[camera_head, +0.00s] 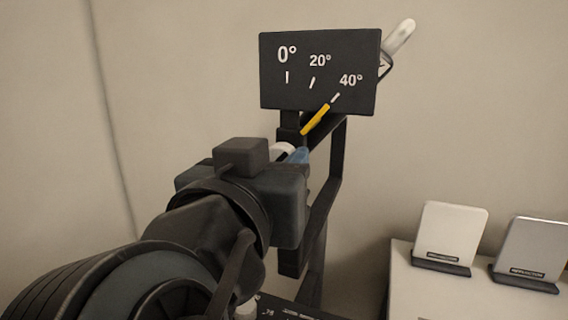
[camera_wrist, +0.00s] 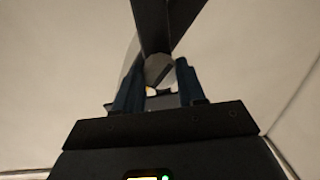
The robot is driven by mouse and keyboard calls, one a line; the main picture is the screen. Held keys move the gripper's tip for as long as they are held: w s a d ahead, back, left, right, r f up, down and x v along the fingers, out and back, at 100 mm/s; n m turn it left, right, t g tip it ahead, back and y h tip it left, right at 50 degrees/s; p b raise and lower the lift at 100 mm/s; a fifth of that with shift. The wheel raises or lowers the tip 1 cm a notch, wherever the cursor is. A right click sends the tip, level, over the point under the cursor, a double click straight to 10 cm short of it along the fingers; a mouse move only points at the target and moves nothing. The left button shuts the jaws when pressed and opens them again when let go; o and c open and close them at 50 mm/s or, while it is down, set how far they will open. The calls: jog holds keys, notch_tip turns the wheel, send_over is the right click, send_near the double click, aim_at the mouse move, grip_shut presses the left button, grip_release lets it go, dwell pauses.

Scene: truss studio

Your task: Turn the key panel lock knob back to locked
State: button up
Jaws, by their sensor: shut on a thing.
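A black panel (camera_head: 270,90) marked 0°, 20° and 40° stands at the upper middle of the head view. A yellow pointer (camera_head: 316,119) below it is tilted up and right, toward the 40° mark. My gripper (camera_head: 291,153) is at the pointer's lower end, in front of the black frame. In the wrist view my gripper (camera_wrist: 160,82) has its two dark fingers on either side of a pale round knob (camera_wrist: 158,68) and is shut on it. My wrist hides most of the knob in the head view.
A black frame (camera_head: 324,200) runs down from the panel. A pale rod (camera_head: 400,37) sticks out behind the panel's right edge. At lower right, a white panel (camera_head: 452,234) and a grey one (camera_head: 532,248) stand on a light cabinet (camera_head: 425,293). Wall on the left is bare.

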jog(key=shift+f, duration=0.1)
jog(key=m+b, duration=0.5)
jog(key=b, duration=0.1)
jog(key=m+b, duration=0.4)
jog(key=b, duration=0.1)
jog(key=shift+m+t+h+b, duration=0.3)
jog(key=shift+m+b, duration=0.1)
jog(key=o, duration=1.1)
jog(key=shift+c, duration=0.2)
